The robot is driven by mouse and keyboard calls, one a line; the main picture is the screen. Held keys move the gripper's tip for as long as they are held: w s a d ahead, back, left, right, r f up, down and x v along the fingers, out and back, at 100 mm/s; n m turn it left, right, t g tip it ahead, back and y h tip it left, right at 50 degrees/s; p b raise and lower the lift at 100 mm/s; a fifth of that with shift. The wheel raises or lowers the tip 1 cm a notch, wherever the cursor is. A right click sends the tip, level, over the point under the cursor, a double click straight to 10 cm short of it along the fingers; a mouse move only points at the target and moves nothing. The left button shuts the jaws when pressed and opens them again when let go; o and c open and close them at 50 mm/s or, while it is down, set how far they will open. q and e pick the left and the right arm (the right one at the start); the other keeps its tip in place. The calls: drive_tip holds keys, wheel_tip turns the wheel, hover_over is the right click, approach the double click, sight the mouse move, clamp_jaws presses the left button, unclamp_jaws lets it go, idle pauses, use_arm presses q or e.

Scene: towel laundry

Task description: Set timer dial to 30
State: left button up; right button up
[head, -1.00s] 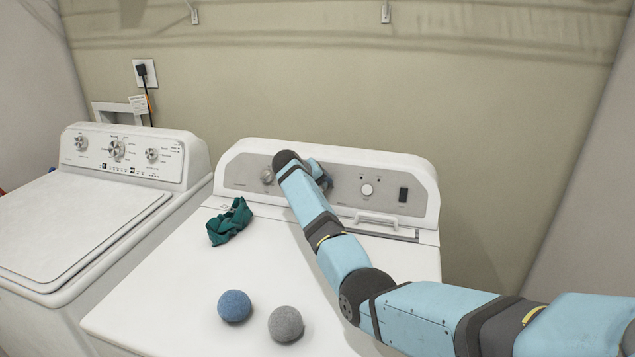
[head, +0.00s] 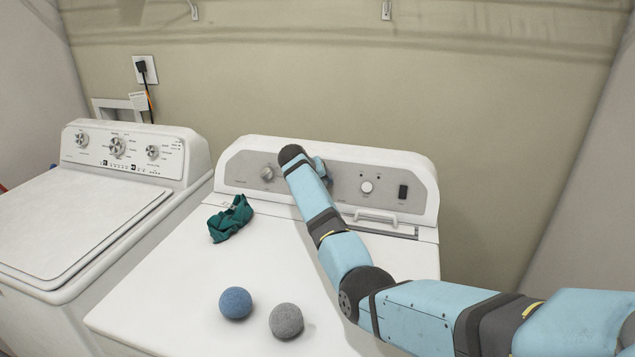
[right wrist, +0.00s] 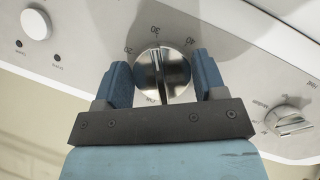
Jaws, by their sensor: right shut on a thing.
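The timer dial (right wrist: 150,76) is a round silver knob with a raised ridge, on the dryer's grey panel (head: 336,181). In the right wrist view the marks 20, 30 and 40 show around it. The ridge runs nearly upright in that view, its upper end close to the 30; I cannot tell which end is the pointer. My right gripper (right wrist: 161,64) is shut on the dial, with one blue finger on each side. In the head view my right arm hides the dial and the fingers. My left gripper is not in view.
Another silver knob (head: 267,173) and a white knob (head: 367,187) flank the dial. A green cloth (head: 231,219), a blue ball (head: 235,303) and a grey ball (head: 286,321) lie on the dryer top (head: 170,285). A washer (head: 75,220) stands at left.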

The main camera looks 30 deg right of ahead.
drive_tip(key=o, duration=0.9)
drive_tip(key=v, duration=1.3)
drive_tip(key=shift+a+r, duration=0.2)
drive_tip(key=shift+r, duration=0.1)
drive_tip(key=shift+s, duration=0.1)
